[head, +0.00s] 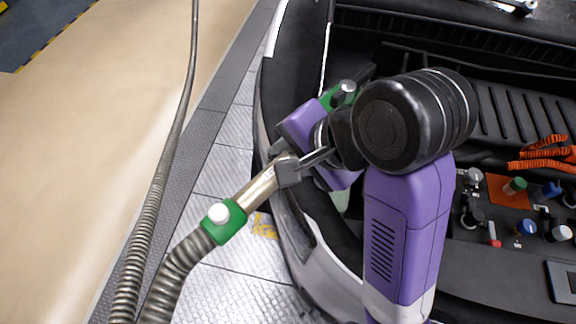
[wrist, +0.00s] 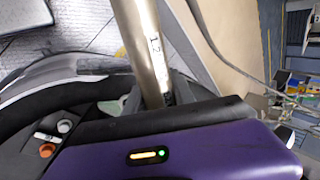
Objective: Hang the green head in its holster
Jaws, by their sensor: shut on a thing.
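The green head shows in the head view as a metal tube (head: 262,187) with a green collar (head: 222,221) and a white knob, on the end of a ribbed hose (head: 170,275). My gripper (head: 287,170) is shut on the tube above the collar. In the wrist view the metal tube (wrist: 143,45) stands between the fingers and bears a small printed mark. A second green part (head: 342,96) with a pale knob shows behind my arm; I cannot tell whether it belongs to the head. I cannot make out the holster in either view.
Another hose (head: 165,160) rises at the left. Tan floor (head: 110,120) at the far left is clear.

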